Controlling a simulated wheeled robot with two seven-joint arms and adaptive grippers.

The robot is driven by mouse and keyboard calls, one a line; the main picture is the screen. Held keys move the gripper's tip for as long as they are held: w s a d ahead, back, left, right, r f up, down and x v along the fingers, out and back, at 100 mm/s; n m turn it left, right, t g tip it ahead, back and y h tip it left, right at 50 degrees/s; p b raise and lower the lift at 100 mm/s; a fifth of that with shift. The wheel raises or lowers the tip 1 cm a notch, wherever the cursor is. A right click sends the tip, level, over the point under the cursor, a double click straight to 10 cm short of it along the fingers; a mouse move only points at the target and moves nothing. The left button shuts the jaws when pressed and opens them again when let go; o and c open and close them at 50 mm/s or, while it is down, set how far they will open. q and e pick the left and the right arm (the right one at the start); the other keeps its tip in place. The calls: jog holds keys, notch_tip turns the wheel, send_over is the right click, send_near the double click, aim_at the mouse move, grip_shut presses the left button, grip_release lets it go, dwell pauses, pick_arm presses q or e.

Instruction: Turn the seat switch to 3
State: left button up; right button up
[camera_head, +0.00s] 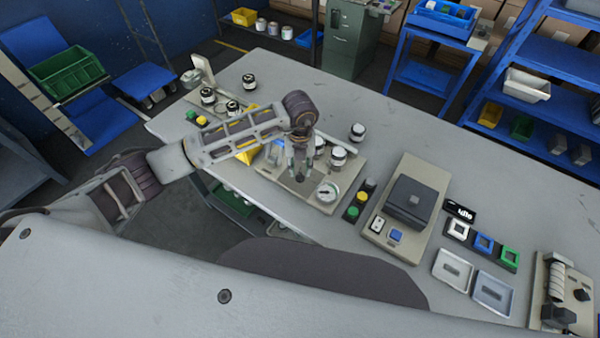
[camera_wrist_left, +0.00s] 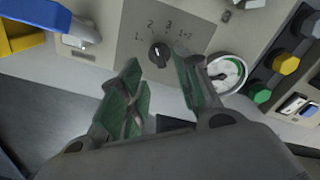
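The seat switch (camera_wrist_left: 159,52) is a small black knob on a grey plate in the left wrist view. Labels 1, 2, 3 and a less readable fourth one curve around its top. A pale mark shows on the knob, but I cannot tell surely which label it points at. My left gripper (camera_wrist_left: 156,62) is open, with green-padded fingers to the left and right below the knob, not closed on it. In the head view my left gripper (camera_head: 299,177) hangs over the beige panel (camera_head: 345,180) and hides the switch. My right gripper is not in view.
A round gauge (camera_wrist_left: 226,72) sits just right of the right finger. Yellow and green buttons (camera_wrist_left: 285,62) are farther right. A blue and yellow part (camera_wrist_left: 35,22) is at upper left. In the head view, a device with a dark block (camera_head: 410,200) stands right of the panel.

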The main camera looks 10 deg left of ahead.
aim_at(300, 176)
pick_arm(q)
jog(key=shift+f, duration=2.45)
grip_shut()
